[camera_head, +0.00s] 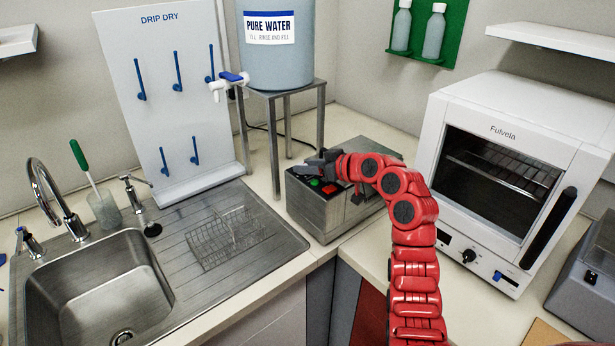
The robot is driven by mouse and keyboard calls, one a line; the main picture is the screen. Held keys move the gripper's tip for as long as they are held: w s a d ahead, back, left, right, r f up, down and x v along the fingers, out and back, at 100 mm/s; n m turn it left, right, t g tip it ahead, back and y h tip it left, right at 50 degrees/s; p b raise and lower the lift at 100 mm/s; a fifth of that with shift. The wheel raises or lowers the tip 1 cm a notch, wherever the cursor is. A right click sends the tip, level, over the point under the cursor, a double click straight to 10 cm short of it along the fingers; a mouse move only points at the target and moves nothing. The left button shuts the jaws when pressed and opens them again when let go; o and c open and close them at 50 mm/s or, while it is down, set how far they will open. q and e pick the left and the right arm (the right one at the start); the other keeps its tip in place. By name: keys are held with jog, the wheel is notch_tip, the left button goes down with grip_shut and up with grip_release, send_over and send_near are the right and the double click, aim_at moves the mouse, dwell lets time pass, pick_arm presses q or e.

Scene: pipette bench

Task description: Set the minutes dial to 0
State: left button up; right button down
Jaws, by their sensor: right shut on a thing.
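A grey metal box (320,212) stands on the counter in the back corner, with a green button (315,183) and a red button (328,191) on its sloped control panel. My right gripper (318,168) reaches over the box from the right and is shut at the panel, behind the buttons. It is closed on what seems to be the minutes dial. The gripper hides the dial, so its setting cannot be read. My left gripper is not in view.
A metal stand (290,95) carrying a water tank (275,60) rises just behind and left of the box. A white oven (520,150) stands to the right. The sink (90,290) and a wire basket (225,238) on the drainer are at the left.

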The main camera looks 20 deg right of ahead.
jog(key=shift+f, duration=0.15)
jog(key=shift+c, duration=2.4)
grip_release()
